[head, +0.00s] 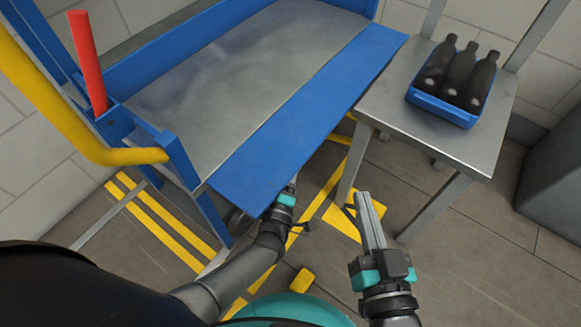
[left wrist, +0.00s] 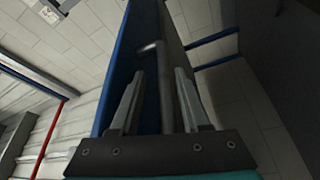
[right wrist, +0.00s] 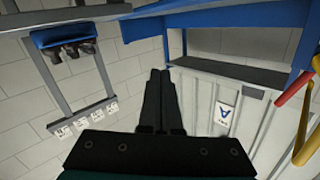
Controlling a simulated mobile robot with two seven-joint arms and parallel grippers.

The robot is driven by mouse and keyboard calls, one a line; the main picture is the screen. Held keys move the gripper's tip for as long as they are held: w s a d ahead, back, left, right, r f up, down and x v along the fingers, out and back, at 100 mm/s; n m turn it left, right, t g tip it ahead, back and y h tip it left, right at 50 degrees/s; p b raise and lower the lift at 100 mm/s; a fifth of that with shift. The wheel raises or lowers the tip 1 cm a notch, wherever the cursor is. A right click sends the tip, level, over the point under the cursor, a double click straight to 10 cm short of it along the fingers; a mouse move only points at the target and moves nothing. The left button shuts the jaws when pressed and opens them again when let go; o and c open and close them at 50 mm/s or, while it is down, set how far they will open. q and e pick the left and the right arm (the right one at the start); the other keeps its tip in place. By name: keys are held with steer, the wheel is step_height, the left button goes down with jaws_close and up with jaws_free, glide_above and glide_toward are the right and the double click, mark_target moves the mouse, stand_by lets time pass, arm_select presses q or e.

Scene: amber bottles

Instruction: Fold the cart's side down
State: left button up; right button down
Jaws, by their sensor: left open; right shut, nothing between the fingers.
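The blue cart has a grey deck (head: 215,90). Its long blue side (head: 300,115) runs along the deck's near right edge in the head view; its exact tilt is hard to tell. My left gripper (head: 291,187) is low by the outer edge of this side, its tips partly hidden there. In the left wrist view, my open left gripper (left wrist: 161,75) has a bent grey bar (left wrist: 170,95) between its fingers, beside a blue panel (left wrist: 122,75); contact is unclear. My right gripper (head: 367,198) is shut and empty, right of the cart, apart from it.
A grey table (head: 390,105) near the cart's far end holds a blue tray (head: 440,110) with three dark bottles (head: 460,75). A red lever (head: 88,60) and yellow handle (head: 60,110) are at the cart's left end. A dark grey box (head: 550,165) stands at right.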

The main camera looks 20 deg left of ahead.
arm_select(q)
steer(key=shift+s, duration=0.5)
steer(key=s+f+p, duration=0.2)
steer(key=s, duration=1.2)
steer(key=shift+p, duration=0.3)
arm_select(e)
steer(key=d+f+g+h, duration=0.1)
steer(key=g, duration=0.1)
steer(key=w+d+f+g+h, duration=0.1)
steer(key=d+g, duration=0.1)
steer(key=shift+f+n+g, duration=0.4)
arm_select(q)
steer(key=shift+s+d, duration=0.1)
